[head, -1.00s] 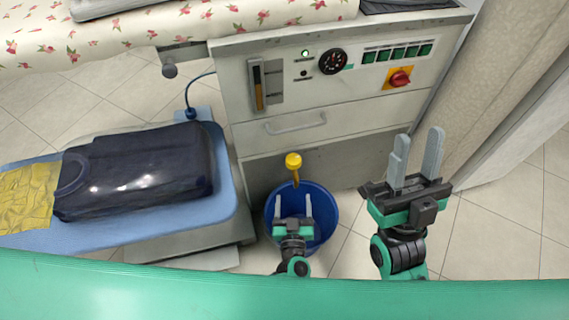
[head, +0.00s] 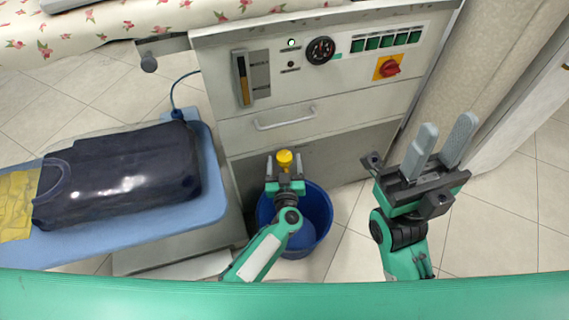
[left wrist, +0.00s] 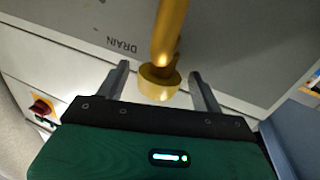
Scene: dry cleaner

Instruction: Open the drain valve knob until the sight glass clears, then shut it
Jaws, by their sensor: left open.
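The yellow drain valve knob (head: 284,158) sticks out low on the front of the grey machine, above a blue bucket (head: 318,222). My left gripper (head: 284,163) is open, with its fingers on either side of the knob. In the left wrist view the knob (left wrist: 158,86) lies between the two spread fingertips (left wrist: 160,78), with gaps at both sides; a brass pipe and the word DRAIN show beyond it. The sight glass (head: 243,80) on the panel shows amber in its lower part. My right gripper (head: 441,145) is open and empty, right of the bucket.
A drawer handle (head: 285,118) sits above the knob. A blue board (head: 215,185) with a dark folded garment (head: 120,175) is at the left.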

